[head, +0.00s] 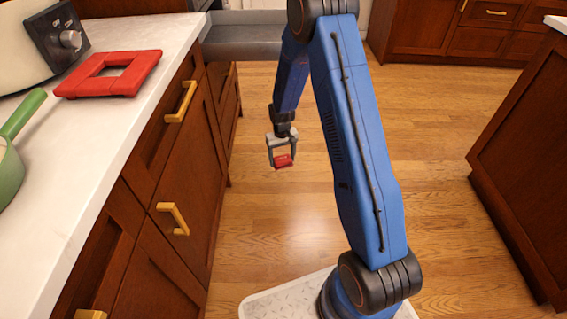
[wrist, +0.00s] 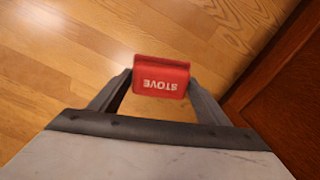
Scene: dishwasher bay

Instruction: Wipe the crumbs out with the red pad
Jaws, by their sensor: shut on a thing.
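My gripper (head: 283,158) is shut on a small red pad (head: 283,162) and holds it in the air over the wooden floor, to the right of the cabinet fronts. In the wrist view the red pad (wrist: 160,82) sits between the two grey fingers, with the white word STOVE upside down on it. No crumbs can be made out in either view. A grey open drawer (head: 240,40) sticks out at the top of the head view, beyond my gripper; its inside is only partly visible.
The white counter (head: 115,125) on the left holds a red square frame (head: 85,87), a cream appliance with a knob (head: 70,39) and a green pan (head: 22,116). Gold handles (head: 173,220) jut from its cabinets. Another cabinet (head: 520,170) stands at right. The floor between (head: 440,110) is clear.

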